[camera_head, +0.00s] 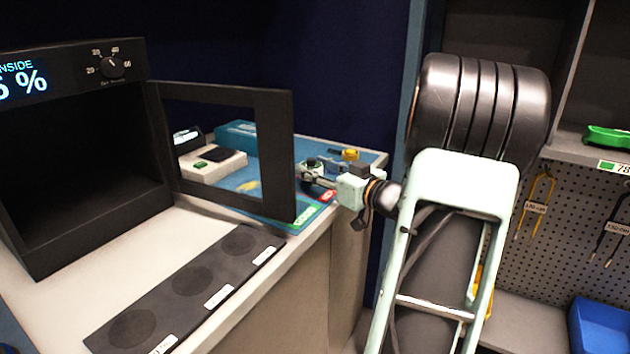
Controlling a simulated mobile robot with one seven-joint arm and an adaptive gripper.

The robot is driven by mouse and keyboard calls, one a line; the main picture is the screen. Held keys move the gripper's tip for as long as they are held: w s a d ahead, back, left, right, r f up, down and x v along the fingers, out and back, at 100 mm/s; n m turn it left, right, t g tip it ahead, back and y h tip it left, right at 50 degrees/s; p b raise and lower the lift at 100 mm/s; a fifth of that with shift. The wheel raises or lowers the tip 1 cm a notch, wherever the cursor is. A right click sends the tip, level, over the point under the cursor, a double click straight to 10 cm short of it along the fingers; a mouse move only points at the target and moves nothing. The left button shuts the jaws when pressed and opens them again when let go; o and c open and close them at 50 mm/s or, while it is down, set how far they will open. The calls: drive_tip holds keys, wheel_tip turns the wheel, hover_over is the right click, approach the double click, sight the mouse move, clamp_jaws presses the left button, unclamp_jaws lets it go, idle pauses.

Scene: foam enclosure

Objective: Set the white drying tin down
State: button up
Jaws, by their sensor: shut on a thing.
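My gripper (312,178) is small in the head view, just right of the open oven door's free edge, above the blue-topped bench. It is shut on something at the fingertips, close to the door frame. The white drying tin does not show clearly; the fingers and the dark door frame hide most of what is held. I cannot tell whether it touches the surface below.
The drying oven (75,190) stands open at left, its dark door (274,150) swung out beside my gripper. A black mat (185,290) with several round spots lies in front. A white device (212,166) and teal box (236,135) show through the door.

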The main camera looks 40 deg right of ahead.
drive_tip(key=shift+f, duration=1.2)
drive_tip(key=shift+f+b, duration=0.2)
drive_tip(key=shift+b, duration=0.1)
drive_tip(key=o, duration=1.2)
drive_tip(key=shift+c, duration=0.2)
drive_tip(key=shift+r, duration=0.25)
drive_tip(key=s+d+p, duration=0.1)
drive_tip(key=s+p, duration=0.1)
drive_tip(key=s, duration=1)
drive_tip(key=shift+r+p, duration=0.2)
drive_tip(key=shift+p, duration=0.1)
